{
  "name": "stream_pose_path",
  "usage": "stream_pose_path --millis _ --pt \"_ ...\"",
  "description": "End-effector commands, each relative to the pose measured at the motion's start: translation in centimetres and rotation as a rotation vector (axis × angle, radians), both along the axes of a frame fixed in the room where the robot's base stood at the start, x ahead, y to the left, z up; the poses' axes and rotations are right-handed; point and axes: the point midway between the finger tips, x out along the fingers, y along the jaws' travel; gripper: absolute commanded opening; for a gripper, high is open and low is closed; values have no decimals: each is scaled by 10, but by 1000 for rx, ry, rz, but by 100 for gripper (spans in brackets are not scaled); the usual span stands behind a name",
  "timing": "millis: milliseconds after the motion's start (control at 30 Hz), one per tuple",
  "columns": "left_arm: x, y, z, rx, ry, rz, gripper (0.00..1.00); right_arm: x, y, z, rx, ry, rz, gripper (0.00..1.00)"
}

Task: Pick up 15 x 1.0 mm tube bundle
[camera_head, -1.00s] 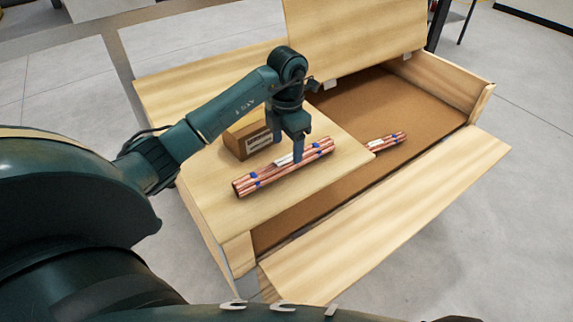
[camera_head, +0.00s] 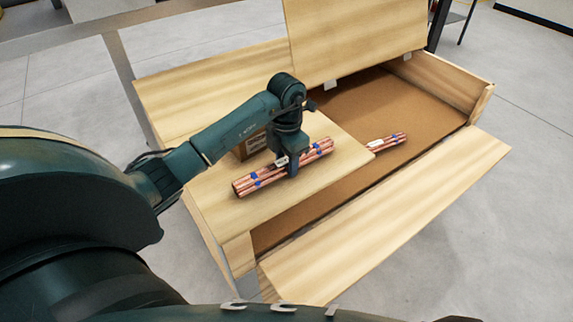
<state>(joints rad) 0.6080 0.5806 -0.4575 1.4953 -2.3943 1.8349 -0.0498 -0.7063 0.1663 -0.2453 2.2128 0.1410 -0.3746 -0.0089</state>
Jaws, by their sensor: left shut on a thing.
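A copper tube bundle (camera_head: 262,177) with blue bands and a white label lies on the flat wooden board across the open wooden box. A second, partly visible copper bundle (camera_head: 385,142) with blue bands shows beyond the board's right edge; its left end is hidden by the board. Which bundle is 15 x 1.0 mm I cannot tell, as the labels are too small to read. My left gripper (camera_head: 292,168) points down and is shut on the nearer bundle about its middle. The bundle still appears to rest on the board. My right gripper is not in view.
A brown cardboard box (camera_head: 250,144) with a white label stands on the board behind my left arm, partly hidden. The wooden box (camera_head: 478,88) has open flaps, one upright at the back (camera_head: 355,40) and one folded out in front (camera_head: 400,215). Its brown floor is mostly clear.

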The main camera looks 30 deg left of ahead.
Motion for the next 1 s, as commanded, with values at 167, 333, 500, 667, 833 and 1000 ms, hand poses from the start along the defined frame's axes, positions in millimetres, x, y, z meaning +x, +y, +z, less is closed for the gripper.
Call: stream_pose_path --millis 167,333,500,667,833,1000 --pt "0 0 0 0 0 0 20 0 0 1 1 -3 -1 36" --pt "0 0 0 0 0 0 6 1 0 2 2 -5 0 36" --pt "1 0 2 -1 -4 0 0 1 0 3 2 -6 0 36" --pt "1 0 3 -1 -4 0 0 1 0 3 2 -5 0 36" --pt "2 1 20 0 -8 0 0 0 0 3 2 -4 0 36" --pt "2 1 53 2 -8 0 0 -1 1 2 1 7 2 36"
